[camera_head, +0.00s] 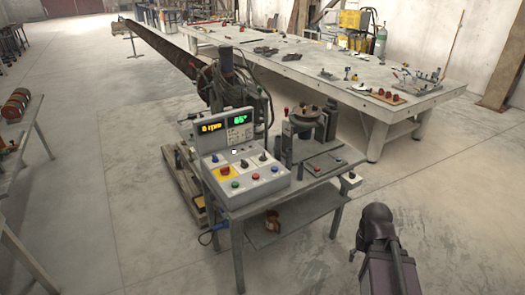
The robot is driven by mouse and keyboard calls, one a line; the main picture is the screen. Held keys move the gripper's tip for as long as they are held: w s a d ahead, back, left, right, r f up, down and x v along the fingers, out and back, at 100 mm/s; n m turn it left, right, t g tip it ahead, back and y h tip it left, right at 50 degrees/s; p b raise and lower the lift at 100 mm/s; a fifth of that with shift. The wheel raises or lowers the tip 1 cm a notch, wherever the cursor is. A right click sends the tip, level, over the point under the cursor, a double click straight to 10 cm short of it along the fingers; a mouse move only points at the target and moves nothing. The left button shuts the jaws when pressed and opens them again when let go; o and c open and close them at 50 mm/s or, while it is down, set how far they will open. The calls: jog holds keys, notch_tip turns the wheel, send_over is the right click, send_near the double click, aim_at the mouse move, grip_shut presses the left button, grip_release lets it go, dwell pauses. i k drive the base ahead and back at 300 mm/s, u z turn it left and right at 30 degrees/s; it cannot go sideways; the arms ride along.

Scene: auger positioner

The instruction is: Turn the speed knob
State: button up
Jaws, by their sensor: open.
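A grey control console (243,194) stands on a small metal table in the middle of the head view. Its upright panel has an orange display (210,128) reading "0 rpm" and a green display (239,120) reading about "65°". Small dark knobs (244,163) sit in a row on the sloped face below the displays. I cannot read their labels, so I cannot tell which is the speed knob. Part of my arm shows at the lower right, well apart from the console. My gripper's fingers do not show.
The console also has a red button on a yellow plate (226,171) and several coloured buttons. A turntable-like fixture (305,118) stands right of it. A long workbench (320,65) with tools lies behind.

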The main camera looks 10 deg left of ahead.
aim_at(262, 159)
jog(key=u, duration=0.25)
jog(key=i, duration=1.15)
jog(key=u, duration=0.65)
